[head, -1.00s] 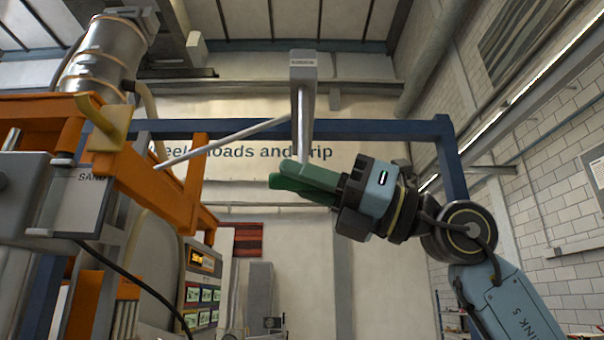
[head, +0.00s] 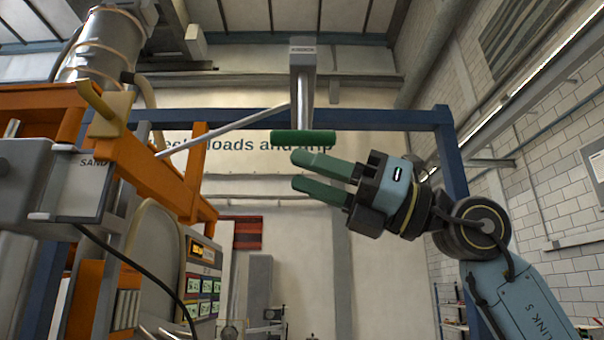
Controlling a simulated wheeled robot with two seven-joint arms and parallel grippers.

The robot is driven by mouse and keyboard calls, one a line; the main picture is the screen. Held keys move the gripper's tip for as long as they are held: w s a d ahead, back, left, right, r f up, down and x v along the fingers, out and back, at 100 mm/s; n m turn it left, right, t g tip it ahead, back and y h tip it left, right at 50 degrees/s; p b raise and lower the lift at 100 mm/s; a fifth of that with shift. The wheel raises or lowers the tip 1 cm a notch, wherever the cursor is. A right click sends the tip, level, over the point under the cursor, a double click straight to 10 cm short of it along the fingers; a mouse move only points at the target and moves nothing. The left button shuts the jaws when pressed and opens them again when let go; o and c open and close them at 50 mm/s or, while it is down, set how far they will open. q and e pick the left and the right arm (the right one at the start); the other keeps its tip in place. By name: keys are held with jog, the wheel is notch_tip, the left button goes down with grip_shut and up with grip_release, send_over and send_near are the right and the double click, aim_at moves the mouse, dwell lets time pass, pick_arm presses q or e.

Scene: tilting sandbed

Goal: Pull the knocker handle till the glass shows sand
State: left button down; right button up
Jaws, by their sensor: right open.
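The knocker handle is a dark green horizontal bar (head: 302,137) at the lower end of a bright metal rod under a grey housing. My right gripper (head: 306,174) has green fingers, spread apart and empty. It is just below and to the right of the handle, with visible space between them. The grey box marked SAND (head: 85,180) is at the left. I cannot make out a glass showing sand. My left gripper is not identifiable in the view.
An orange frame (head: 150,165) with a yellow lever (head: 102,102) fills the left. A blue crossbeam (head: 385,120) runs behind the handle. A slanted white rod (head: 225,133) reaches towards the handle's rod. A control panel (head: 202,285) stands lower left.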

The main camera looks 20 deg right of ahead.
jog(key=b+v, duration=0.2)
jog(key=v, duration=1)
jog(key=shift+w+a, duration=0.1)
